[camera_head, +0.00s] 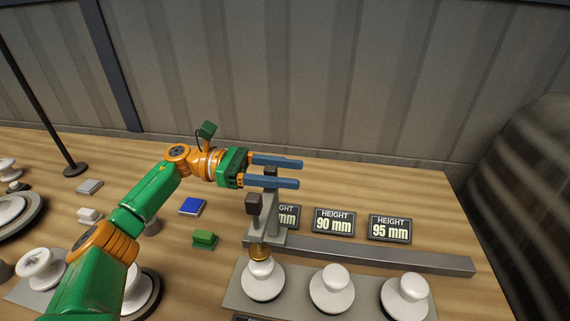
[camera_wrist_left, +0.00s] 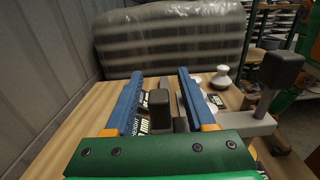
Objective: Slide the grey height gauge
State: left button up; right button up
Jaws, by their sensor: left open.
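The grey height gauge (camera_head: 271,214) stands on a grey rail (camera_head: 380,256). It has a dark block at the top of its post, a second dark block on an arm and a brass tip over the leftmost white insulator (camera_head: 263,283). My left gripper (camera_head: 299,173) is open at the gauge's top, its blue fingers pointing right. In the left wrist view the gauge's dark top block (camera_wrist_left: 159,108) sits between the two fingers, with gaps visible beside it. The gauge's other dark block (camera_wrist_left: 283,68) is outside the fingers, to the right. My right gripper is not in view.
Height signs stand behind the rail, including 90 mm (camera_head: 334,221) and 95 mm (camera_head: 390,228); another is partly hidden by the gauge. Two more insulators (camera_head: 332,289) (camera_head: 406,296) share the front plate. The rail is clear right of the gauge. A corrugated wall (camera_head: 350,80) stands behind.

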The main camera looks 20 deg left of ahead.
pick_arm(q)
jog(key=shift+a+f, duration=0.1)
jog(key=shift+c, duration=0.4)
grip_shut()
dwell(0.8)
